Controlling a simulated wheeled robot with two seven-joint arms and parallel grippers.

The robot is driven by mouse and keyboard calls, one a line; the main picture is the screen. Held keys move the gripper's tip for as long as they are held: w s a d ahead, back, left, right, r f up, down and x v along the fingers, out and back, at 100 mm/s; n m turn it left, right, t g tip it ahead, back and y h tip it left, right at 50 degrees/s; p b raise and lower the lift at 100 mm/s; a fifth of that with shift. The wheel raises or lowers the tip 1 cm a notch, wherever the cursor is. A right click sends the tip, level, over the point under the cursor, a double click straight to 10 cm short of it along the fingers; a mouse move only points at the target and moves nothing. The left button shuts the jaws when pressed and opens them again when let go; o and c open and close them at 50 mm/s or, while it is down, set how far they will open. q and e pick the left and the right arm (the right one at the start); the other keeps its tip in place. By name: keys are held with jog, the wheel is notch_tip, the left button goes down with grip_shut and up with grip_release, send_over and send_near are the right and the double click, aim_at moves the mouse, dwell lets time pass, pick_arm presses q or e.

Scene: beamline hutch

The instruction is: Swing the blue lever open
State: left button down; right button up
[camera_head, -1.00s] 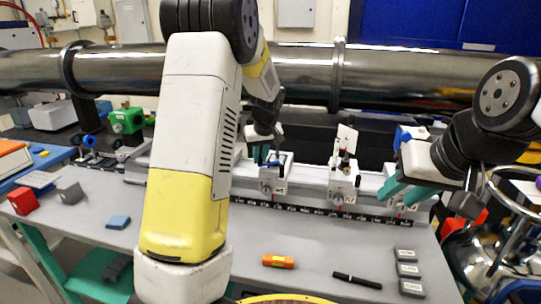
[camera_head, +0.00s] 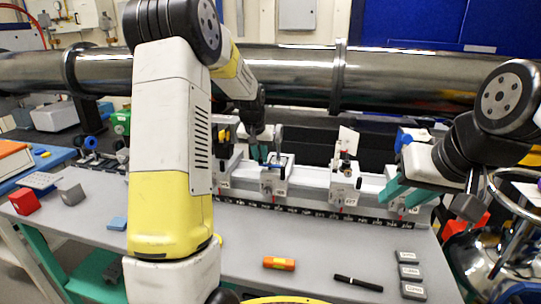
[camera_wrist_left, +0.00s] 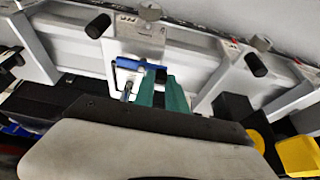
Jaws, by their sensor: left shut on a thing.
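The blue lever (camera_wrist_left: 128,64) sits on a white carriage on the rail. In the left wrist view my left gripper (camera_wrist_left: 163,92), with teal fingers, is shut on the lever's bar, and the fingers hide part of it. In the head view the left gripper (camera_head: 260,152) is at the carriage (camera_head: 273,180), and only a small bit of the lever shows beside the fingers. My right gripper (camera_head: 396,190) has teal fingers and hangs near the rail's right end; its finger gap is not clear.
Another carriage (camera_head: 345,185) stands right of the lever. A steel beam pipe (camera_head: 290,75) runs behind. An orange cylinder (camera_head: 279,263), a black pen (camera_head: 358,282) and grey blocks (camera_head: 408,271) lie on the grey bench (camera_head: 310,240). A red cube (camera_head: 25,202) is at left.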

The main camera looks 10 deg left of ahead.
dwell(0.3)
pick_arm(q)
jog(key=c, duration=1.4)
grip_release()
jog(key=shift+o, duration=0.2)
jog(key=shift+r, duration=0.1)
jog(key=v, duration=0.7)
jog(key=shift+s+r, duration=0.2)
jog(key=shift+r, duration=0.05)
